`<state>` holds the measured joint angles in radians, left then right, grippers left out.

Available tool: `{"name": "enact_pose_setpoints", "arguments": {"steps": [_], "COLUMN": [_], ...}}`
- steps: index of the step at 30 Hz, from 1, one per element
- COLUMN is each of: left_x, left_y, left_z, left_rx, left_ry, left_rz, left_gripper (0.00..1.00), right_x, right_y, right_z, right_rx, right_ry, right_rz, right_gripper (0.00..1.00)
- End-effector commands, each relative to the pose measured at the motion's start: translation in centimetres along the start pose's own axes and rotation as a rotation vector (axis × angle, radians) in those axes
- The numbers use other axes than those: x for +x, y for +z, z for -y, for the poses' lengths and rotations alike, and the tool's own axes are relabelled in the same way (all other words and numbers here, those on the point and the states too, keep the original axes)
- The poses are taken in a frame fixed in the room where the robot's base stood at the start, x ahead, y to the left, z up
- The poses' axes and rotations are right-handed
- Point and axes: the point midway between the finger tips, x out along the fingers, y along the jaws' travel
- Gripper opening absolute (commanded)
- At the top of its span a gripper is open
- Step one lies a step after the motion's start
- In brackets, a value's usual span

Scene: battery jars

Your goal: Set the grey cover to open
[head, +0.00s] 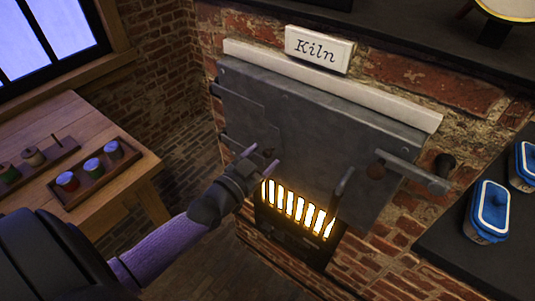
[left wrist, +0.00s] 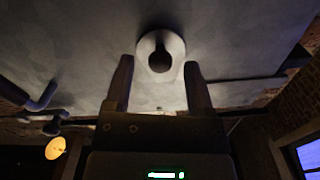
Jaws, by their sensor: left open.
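The grey cover (head: 310,125) is a flat metal plate on the front of the brick kiln, below a white ledge and a sign reading "Kiln". It hangs above a glowing barred grate (head: 297,207), and it also fills the upper left wrist view (left wrist: 85,60). My left gripper (head: 261,161) is open at the lower left part of the cover. In the left wrist view a round knob (left wrist: 160,54) with a pale base shows on the cover, between and just beyond the open fingers. I see no finger touching it. My right gripper is not in view.
A bar latch (head: 412,172) and a bent handle (head: 342,190) stick out at the cover's right. A dark shelf at the right holds blue-lidded containers (head: 488,209). A wooden table (head: 60,120) with spool trays stands at the left.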

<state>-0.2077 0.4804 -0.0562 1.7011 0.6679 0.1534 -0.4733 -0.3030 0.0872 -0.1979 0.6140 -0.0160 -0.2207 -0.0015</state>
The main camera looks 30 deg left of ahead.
Motion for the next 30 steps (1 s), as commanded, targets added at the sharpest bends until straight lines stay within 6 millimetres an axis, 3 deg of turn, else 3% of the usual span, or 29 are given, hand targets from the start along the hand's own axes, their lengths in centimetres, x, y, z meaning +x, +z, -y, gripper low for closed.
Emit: {"name": "enact_pose_setpoints", "arguments": {"steps": [4,12,22,30], "left_x": [1.4,1.6,1.6,1.6], "left_y": [0.0,0.0,0.0,0.0], "left_z": [0.0,0.0,0.0,0.0], "left_rx": [-0.001,-0.001,-0.001,-0.001], "left_ry": [-0.001,0.001,0.0,0.0], "left_rz": [0.0,0.002,0.002,0.002], "left_gripper": [0.69,0.69,0.0,0.0], "right_x": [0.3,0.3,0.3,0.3], "right_y": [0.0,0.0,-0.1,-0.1], "right_z": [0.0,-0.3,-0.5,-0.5], "right_rx": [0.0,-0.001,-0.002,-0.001], "right_ry": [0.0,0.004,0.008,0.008], "right_rz": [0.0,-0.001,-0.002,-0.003], "right_gripper": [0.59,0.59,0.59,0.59]}}
